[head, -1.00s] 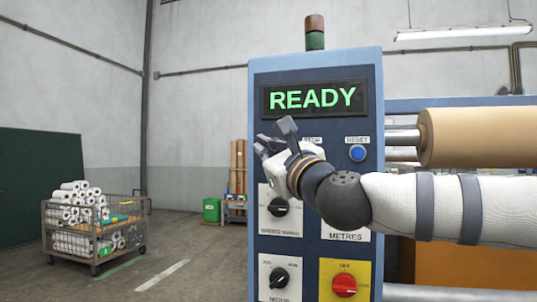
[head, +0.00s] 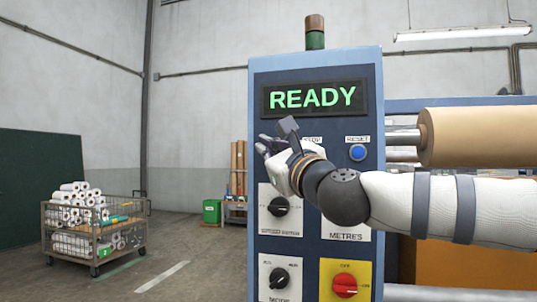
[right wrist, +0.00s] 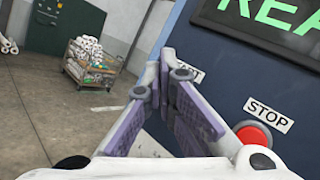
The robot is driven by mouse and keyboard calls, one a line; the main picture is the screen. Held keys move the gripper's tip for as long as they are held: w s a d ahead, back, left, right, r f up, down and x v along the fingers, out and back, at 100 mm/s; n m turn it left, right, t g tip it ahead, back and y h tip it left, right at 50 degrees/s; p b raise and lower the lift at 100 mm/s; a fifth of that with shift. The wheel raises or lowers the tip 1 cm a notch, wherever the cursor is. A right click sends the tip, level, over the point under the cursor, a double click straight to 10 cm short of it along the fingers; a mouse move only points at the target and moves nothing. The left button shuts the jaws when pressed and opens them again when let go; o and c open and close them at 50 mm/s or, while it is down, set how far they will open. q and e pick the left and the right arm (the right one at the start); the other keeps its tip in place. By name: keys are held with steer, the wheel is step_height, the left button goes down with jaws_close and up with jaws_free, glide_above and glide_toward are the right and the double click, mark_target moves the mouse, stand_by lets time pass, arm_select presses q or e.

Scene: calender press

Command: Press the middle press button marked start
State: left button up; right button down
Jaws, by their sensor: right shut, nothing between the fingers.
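The blue press cabinet (head: 316,65) carries a dark button panel under its display, which reads READY (head: 312,97). My right gripper (head: 264,143) is in front of the panel's left side, fingers closed and empty. In the right wrist view, the shut fingers (right wrist: 166,78) cover most of a label (right wrist: 192,75) that ends in T. The start button itself is hidden behind the fingers. The red stop button (right wrist: 255,136) shows right of the fingers, under its STOP label (right wrist: 269,115). I cannot tell whether the fingertips touch the panel. My left gripper is not in view.
A blue reset button (head: 357,153) sits at the panel's right. Below are a black mode knob (head: 279,278) and a red switch on a yellow plate (head: 345,285). A brown roll (head: 470,138) lies to the right. A cart of white rolls (head: 92,240) stands on the open floor at left.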

steer(key=shift+w, duration=0.15)
stand_by(0.4)
steer(key=shift+s+a, duration=0.2)
steer(key=shift+s, duration=0.55)
arm_select(q)
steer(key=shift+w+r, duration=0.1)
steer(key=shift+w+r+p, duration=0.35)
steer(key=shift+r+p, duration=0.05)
steer(key=shift+p, duration=0.05)
arm_select(e)
steer(key=s, duration=0.1)
steer(key=s+a, duration=0.1)
steer(key=s, duration=0.2)
steer(key=shift+s+a, duration=0.25)
steer(key=shift+s, duration=0.15)
